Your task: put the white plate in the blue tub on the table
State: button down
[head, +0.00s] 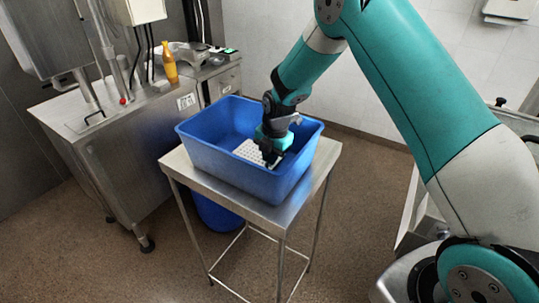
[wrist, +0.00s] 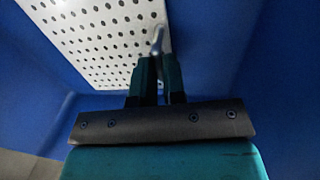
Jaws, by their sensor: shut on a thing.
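The white plate (head: 250,151) is a flat perforated panel, partly hidden by my gripper in the head view. It also shows in the wrist view as a white sheet with rows of round holes (wrist: 95,35). The blue tub (head: 222,161) stands on a small steel table (head: 180,165). My gripper (head: 270,160) reaches down inside the tub. In the wrist view its fingers (wrist: 156,65) are close together on a small metallic piece at the plate's right edge. The plate lies within the tub's blue walls; whether it touches the floor of the tub is unclear.
A steel cabinet (head: 125,150) with an orange bottle (head: 169,68) on top stands at the left. Another blue container (head: 215,212) is below the table. Brown floor is open in front. The tub's rim surrounds my gripper.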

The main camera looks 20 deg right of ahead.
jog(key=shift+f, duration=0.2)
jog(key=c, duration=1.2)
grip_release()
jog(key=shift+r, duration=0.1)
notch_tip(320, 180, up, 12)
jog(key=s+b, duration=0.1)
jog(key=b, duration=0.3)
jog(key=s+a+r+m+y, duration=0.1)
jog(key=s+a+r+m, duration=0.25)
jog(key=s, duration=0.35)
jog(key=s+a+r+m+y, duration=0.1)
jog(key=s+a+r+m, duration=0.1)
jog(key=s+r+m, duration=0.45)
jog(key=s+a+f+m+b, duration=0.1)
jog(key=s+m, duration=0.1)
jog(key=s, duration=0.4)
jog(key=s+a+f+m+g+b, duration=0.1)
jog(key=s+m, duration=0.2)
jog(key=s, duration=0.3)
jog(key=s+a+f+m+y, duration=0.1)
jog(key=s+f+m, duration=0.1)
jog(key=s, duration=0.5)
jog(key=shift+a+m+b, duration=0.2)
jog(key=shift+m+b, duration=0.2)
jog(key=shift+m, duration=0.2)
